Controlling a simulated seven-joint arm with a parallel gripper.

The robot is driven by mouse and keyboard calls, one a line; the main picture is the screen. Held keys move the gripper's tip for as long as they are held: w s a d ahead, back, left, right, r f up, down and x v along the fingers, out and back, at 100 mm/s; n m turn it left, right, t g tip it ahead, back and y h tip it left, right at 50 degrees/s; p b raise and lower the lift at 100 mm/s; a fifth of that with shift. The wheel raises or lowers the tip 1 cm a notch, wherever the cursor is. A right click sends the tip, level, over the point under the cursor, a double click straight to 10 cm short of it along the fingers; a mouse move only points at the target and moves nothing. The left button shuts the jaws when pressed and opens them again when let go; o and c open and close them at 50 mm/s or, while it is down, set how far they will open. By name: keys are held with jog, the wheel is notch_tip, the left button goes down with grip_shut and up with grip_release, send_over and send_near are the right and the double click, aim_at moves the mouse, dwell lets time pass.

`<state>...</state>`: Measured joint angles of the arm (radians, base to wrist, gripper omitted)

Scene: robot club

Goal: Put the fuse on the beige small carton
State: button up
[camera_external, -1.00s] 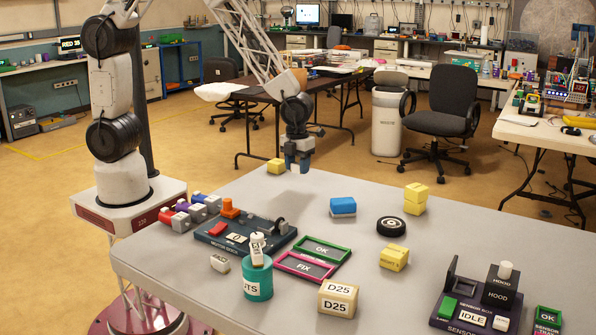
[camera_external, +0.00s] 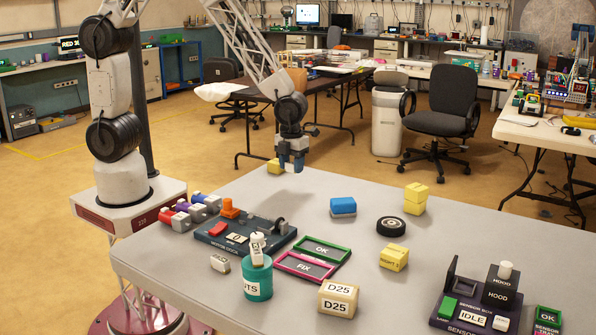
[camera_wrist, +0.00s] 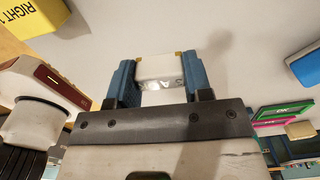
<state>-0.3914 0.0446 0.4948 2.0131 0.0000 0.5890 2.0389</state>
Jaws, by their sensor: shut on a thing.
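My gripper (camera_external: 291,167) is at the table's far left edge, close to a yellow box. In the wrist view, my gripper (camera_wrist: 160,75) is shut on a pale block (camera_wrist: 158,68) with a dark letter on its near face; it looks like the fuse. The fingers hide it in the external view. The beige small carton (camera_external: 338,299), marked D25, stands at the table's near edge, well away from my gripper. Nothing lies on its top.
A teal cup (camera_external: 257,280) with a white labelled item stands left of the carton. A motor dock (camera_external: 238,236), the OK (camera_external: 322,249) and FIX (camera_external: 303,266) trays lie between. A black wheel (camera_external: 391,226) and yellow boxes (camera_external: 394,257) are right. A white block (camera_external: 220,263) lies near left.

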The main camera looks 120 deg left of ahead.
jog(key=shift+w+d, duration=0.1)
jog(key=w+d, duration=0.4)
jog(key=w+d+r, duration=0.1)
jog(key=w+d, duration=0.1)
jog(key=w, duration=0.1)
jog(key=shift+d+r, duration=0.1)
jog(key=shift+d, duration=0.05)
jog(key=w+d+r, duration=0.1)
jog(key=w+d, duration=0.4)
jog(key=d, duration=0.6)
jog(key=w+d+r, duration=0.1)
jog(key=w+d, duration=0.4)
jog(key=d, duration=0.7)
jog(key=w+d+r, duration=0.2)
jog(key=w+d, duration=0.4)
jog(key=d, duration=0.5)
jog(key=shift+d+n, duration=0.2)
jog(key=shift+n, duration=0.2)
jog(key=shift+w, duration=0.1)
send_over(339, 289)
jog(key=shift+f, duration=0.7)
